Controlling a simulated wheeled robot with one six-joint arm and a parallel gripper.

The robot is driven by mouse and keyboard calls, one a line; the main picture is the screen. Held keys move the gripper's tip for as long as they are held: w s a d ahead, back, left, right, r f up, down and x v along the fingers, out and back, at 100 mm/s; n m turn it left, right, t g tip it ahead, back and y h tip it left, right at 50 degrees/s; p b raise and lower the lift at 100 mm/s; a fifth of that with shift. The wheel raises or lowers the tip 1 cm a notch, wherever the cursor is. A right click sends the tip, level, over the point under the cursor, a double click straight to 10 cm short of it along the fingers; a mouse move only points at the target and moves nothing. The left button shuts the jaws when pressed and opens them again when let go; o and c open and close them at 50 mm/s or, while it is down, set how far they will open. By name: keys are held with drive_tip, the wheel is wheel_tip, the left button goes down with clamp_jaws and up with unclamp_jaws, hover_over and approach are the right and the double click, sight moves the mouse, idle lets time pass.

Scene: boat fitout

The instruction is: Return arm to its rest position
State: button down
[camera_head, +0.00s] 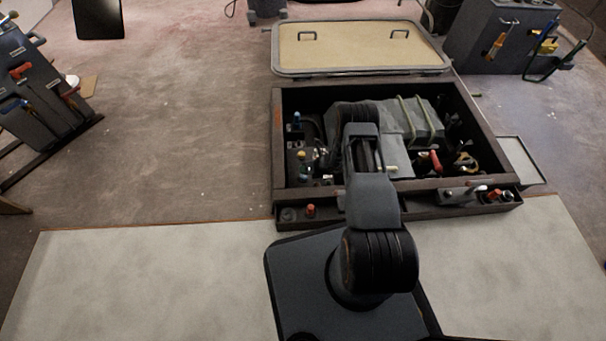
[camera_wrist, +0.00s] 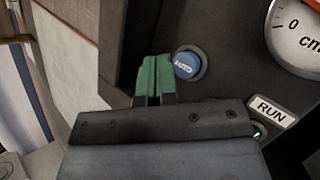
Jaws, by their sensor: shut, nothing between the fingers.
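My gripper (camera_wrist: 153,80) shows in the wrist view with its two green fingertips pressed together, with nothing between them. The fingertips are close to a blue round button marked AUTO (camera_wrist: 187,65) on a dark panel. They appear just left of it; I cannot tell whether they touch anything. In the head view my dark arm (camera_head: 373,200) reaches forward from its base over the open dark box. The gripper itself is hidden there behind the arm.
A RUN label (camera_wrist: 271,110) and a round gauge (camera_wrist: 298,35) sit on the panel. The open box (camera_head: 283,150) holds a grey covered unit, hoses and coloured handles. Its lid (camera_head: 355,50) lies open behind. A tool rack (camera_head: 40,95) stands at left; floor between is clear.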

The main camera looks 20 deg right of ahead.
wheel_tip(320, 180, up, 3)
drive_tip(key=shift+f+p, duration=0.2)
drive_tip(key=shift+p, duration=0.45)
drive_tip(key=shift+w, duration=0.1)
